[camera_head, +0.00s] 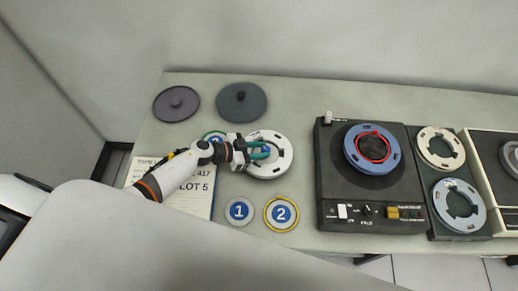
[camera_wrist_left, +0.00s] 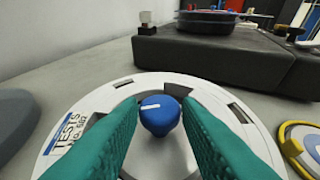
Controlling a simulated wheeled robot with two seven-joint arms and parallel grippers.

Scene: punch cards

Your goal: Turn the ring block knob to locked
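The ring block is a white ring (camera_head: 283,163) with slots and a label around a grey centre; it also shows in the left wrist view (camera_wrist_left: 225,105). A blue knob (camera_wrist_left: 160,115) with a white mark stands at its centre. The mark lies nearly sideways in the left wrist view. My left gripper (camera_head: 264,151) is over the ring. Its two teal fingers (camera_wrist_left: 161,108) are apart, one on each side of the knob. Contact with the knob cannot be made out. My right gripper is not in view.
A black player (camera_head: 335,190) with a blue ring (camera_head: 353,155) stands to the right. Beyond it are two more rings (camera_head: 425,138) in a dark tray. Discs marked 1 (camera_head: 239,221) and 2 (camera_head: 266,215) lie in front. Two dark lids (camera_head: 176,115) lie behind; a paper (camera_head: 200,208) is at left.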

